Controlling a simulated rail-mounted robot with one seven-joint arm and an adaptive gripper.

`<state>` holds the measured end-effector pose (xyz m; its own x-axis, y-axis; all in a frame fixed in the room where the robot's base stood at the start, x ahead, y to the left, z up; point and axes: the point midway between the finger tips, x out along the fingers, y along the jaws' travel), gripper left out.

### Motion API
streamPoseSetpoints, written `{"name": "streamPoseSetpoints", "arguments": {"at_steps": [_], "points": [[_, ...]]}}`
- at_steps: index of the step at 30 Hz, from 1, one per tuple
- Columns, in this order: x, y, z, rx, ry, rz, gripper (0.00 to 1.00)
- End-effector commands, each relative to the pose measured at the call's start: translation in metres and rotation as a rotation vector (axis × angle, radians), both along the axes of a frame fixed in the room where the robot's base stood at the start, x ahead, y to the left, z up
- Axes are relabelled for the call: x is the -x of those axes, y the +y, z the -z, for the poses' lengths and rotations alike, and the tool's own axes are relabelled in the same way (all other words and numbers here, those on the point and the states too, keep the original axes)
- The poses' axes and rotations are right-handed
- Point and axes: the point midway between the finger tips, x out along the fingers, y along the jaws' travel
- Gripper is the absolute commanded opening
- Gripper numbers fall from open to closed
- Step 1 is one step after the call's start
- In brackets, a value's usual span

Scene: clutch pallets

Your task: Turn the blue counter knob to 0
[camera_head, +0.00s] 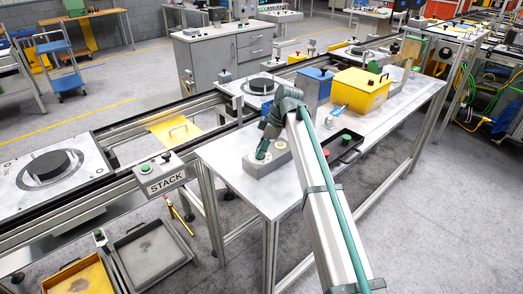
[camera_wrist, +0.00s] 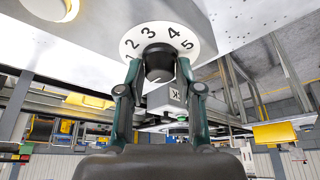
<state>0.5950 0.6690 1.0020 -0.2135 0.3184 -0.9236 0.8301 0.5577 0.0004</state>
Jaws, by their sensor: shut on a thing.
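A grey counter box (camera_head: 268,168) stands on the white table, with two round dials on its top. My gripper (camera_head: 262,152) reaches down onto the left dial in the head view. In the wrist view my gripper (camera_wrist: 160,88) has one finger on each side of a dark knob (camera_wrist: 158,63) and is shut on it. The knob looks nearly black there, and no blue shows. A white dial (camera_wrist: 132,42) with black numerals surrounds it; 2, 3, 4 and 5 are readable. The 0 is hidden and I cannot tell where the knob points.
The second dial (camera_wrist: 50,8), with a yellowish knob, is close by. A black tray (camera_head: 345,148) with a green item lies right of the box. A yellow bin (camera_head: 360,92) and a blue bin (camera_head: 316,88) stand farther back. A STACK button box (camera_head: 162,174) is at left.

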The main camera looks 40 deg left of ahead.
Motion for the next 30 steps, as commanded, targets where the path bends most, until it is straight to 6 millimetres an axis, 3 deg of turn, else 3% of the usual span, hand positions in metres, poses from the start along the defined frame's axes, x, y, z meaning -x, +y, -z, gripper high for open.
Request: {"name": "streamPoseSetpoints", "arguments": {"at_steps": [16, 17, 20, 21, 30], "points": [[0.0001, -0.0002, 0.0005, 0.001, 0.0, -0.026, 0.0], [0.0001, -0.0002, 0.0005, 0.001, 0.0, -0.026, 0.4], [0.0001, -0.0002, 0.0005, 0.001, -0.001, -0.026, 0.57], [0.0001, -0.0002, 0.0004, 0.001, -0.001, -0.026, 0.6], [-0.0003, -0.0003, -0.0007, 0.001, 0.0, -0.025, 0.6]]}}
